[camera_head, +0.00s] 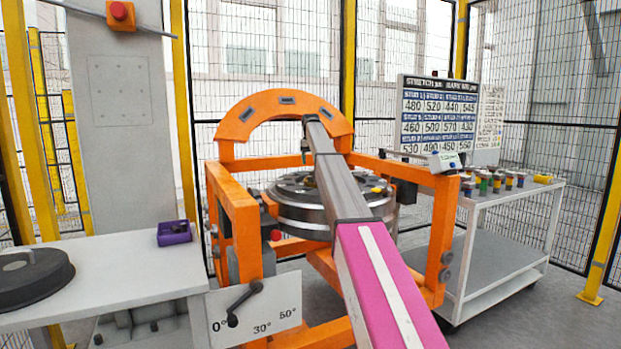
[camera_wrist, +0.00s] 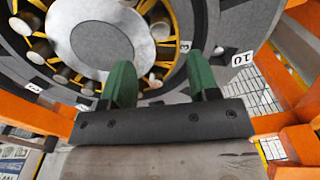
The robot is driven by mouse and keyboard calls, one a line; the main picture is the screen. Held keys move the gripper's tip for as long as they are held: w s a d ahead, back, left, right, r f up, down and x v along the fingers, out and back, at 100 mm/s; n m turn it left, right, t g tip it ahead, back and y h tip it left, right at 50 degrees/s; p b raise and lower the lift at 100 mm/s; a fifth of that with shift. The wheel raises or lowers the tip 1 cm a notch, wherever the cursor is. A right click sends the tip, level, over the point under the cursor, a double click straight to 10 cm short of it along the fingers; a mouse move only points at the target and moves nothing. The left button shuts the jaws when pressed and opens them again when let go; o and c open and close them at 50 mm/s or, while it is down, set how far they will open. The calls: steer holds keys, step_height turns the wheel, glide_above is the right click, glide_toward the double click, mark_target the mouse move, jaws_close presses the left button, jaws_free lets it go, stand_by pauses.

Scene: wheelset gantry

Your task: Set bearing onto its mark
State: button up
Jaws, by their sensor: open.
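My gripper (camera_wrist: 160,80) shows in the wrist view as two green fingers, spread apart with nothing between them. Beyond them is a ring with a yellow cage and pale rollers (camera_wrist: 60,73) around a grey central disc (camera_wrist: 102,45), which looks like the bearing. The finger ends overlap its near edge in the picture; I cannot tell whether they touch it. A dark grey numbered ring (camera_wrist: 225,25) surrounds it. In the head view the round steel wheel (camera_head: 300,212) sits inside the orange gantry (camera_head: 235,205). My arm covers part of it, and my gripper is mostly hidden there.
A number board (camera_head: 440,115) stands behind a white cart (camera_head: 500,200) with several small coloured containers on top. A left bench (camera_head: 130,262) holds a purple box (camera_head: 174,233) and a dark disc (camera_head: 30,275). A black lever (camera_head: 243,300) is on an angle plate. Mesh fencing encloses the area.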

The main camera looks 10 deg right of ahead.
mark_target(311, 177)
step_height(311, 177, down, 8)
steer(key=shift+r, duration=0.1)
jaws_close()
